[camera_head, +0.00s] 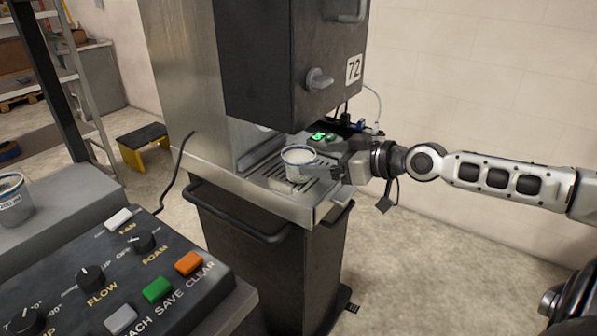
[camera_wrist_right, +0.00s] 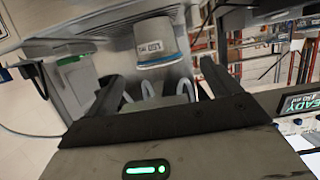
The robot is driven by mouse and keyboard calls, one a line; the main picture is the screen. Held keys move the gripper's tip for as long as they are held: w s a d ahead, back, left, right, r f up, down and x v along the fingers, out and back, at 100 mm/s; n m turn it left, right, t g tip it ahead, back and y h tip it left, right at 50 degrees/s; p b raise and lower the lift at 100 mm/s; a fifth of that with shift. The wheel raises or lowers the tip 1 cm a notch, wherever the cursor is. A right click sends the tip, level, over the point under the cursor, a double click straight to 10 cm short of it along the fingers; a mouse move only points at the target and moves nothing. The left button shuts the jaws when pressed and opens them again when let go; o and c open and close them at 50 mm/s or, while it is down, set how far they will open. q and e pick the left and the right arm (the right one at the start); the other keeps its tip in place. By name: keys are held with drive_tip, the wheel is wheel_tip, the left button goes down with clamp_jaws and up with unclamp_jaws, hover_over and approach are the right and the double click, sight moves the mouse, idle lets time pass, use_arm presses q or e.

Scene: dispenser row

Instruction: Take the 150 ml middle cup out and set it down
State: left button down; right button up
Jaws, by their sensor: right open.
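A pale cup with a blue-grey rim (camera_head: 299,160) stands upright on the slatted drip tray (camera_head: 259,172) under the dark dispenser head. In the right wrist view the cup (camera_wrist_right: 160,44) shows a small label, too small to read surely. My right gripper (camera_head: 328,173) comes in from the right, close beside the cup. In the right wrist view its two fingers (camera_wrist_right: 163,82) are apart, with the cup just beyond and between their tips; I cannot tell whether they touch it. My left gripper is not in view.
The dispenser head (camera_head: 290,60) with knob and "72" plate hangs above the tray. A second labelled cup (camera_head: 11,198) stands on a grey surface at left. A control panel (camera_head: 130,275) with knobs and buttons fills the front left. A yellow-black stool (camera_head: 145,145) stands behind.

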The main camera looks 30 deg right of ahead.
sight(287, 154)
drive_tip(key=shift+w+a+f+b, duration=0.15)
drive_tip(key=shift+w+a+b, duration=0.15)
drive_tip(key=shift+w, duration=0.35)
drive_tip(key=shift+w+a+f, duration=0.1)
drive_tip(key=shift+w+a, duration=0.05)
drive_tip(key=shift+w, duration=0.1)
drive_tip(key=shift+w+a, duration=0.1)
drive_tip(key=shift+w, duration=0.35)
drive_tip(key=shift+p+x, duration=0.65)
drive_tip(key=shift+x, duration=1.55)
drive_tip(key=c, duration=1.2)
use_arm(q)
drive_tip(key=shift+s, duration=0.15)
use_arm(e)
drive_tip(key=shift+c, duration=0.2)
